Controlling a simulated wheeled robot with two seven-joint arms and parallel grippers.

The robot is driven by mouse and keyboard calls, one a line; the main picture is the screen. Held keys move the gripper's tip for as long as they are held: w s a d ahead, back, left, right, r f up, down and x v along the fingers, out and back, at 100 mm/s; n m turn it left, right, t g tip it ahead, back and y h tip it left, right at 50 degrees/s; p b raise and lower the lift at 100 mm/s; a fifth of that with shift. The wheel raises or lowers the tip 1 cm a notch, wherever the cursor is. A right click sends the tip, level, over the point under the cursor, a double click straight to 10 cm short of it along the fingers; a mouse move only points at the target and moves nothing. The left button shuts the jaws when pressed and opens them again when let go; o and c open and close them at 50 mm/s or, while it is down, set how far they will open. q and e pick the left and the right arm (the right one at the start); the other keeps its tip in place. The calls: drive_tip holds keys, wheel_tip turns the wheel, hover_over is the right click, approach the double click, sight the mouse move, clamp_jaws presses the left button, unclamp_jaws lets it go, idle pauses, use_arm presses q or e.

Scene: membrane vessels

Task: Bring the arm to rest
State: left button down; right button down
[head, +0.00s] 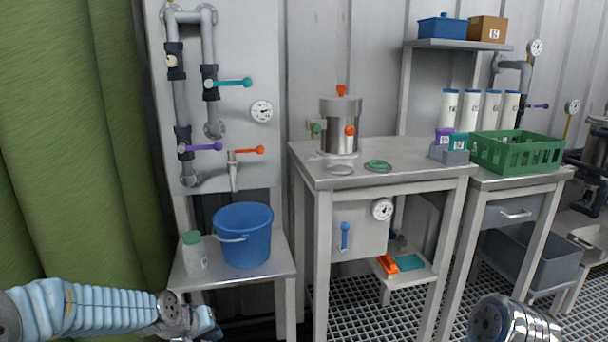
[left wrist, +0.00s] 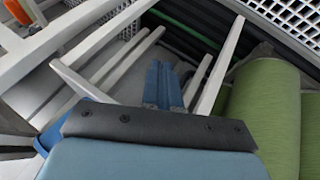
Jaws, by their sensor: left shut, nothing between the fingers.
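My left arm comes in from the left at the bottom of the head view, pale blue and ribbed. My left gripper (head: 206,322) is at its end, low in front of the small table with the blue bucket, apart from it. In the left wrist view the two blue fingers of the left gripper (left wrist: 164,84) lie together, shut, with nothing between them. A silver rounded part shows at the bottom right of the head view; I cannot tell whether it is part of my right arm. No right gripper shows.
The small table (head: 279,268) bears a blue bucket (head: 243,236) and a green-capped bottle (head: 194,254). A steel workbench (head: 420,173) with a metal vessel (head: 341,122) stands right of it. A green crate (head: 517,153) is further right. A green curtain (head: 70,140) hangs at left.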

use_arm(q)
drive_tip(key=s+d+f+g, duration=0.1)
drive_tip(key=s+d+f, duration=0.15)
drive_tip(key=f, duration=0.25)
drive_tip(key=s+d+f+m+g, duration=0.1)
drive_tip(key=s+f, duration=0.2)
drive_tip(key=f, duration=0.1)
drive_tip(key=s+d+f+g, duration=0.1)
drive_tip(key=s+f, duration=0.1)
drive_tip(key=f, duration=0.3)
drive_tip(key=s+d+f+g, duration=0.1)
drive_tip(key=s+d+f, duration=0.1)
drive_tip(key=s+f, duration=0.3)
drive_tip(key=s+d+f+m+g, duration=0.1)
drive_tip(key=s+d+f, duration=0.2)
drive_tip(key=s, duration=0.9)
wheel_tip(320, 180, down, 4)
drive_tip(key=shift+s+d+r+g+h, duration=0.2)
drive_tip(key=shift+s+d+g+h, duration=0.1)
drive_tip(key=shift+s+h, duration=0.1)
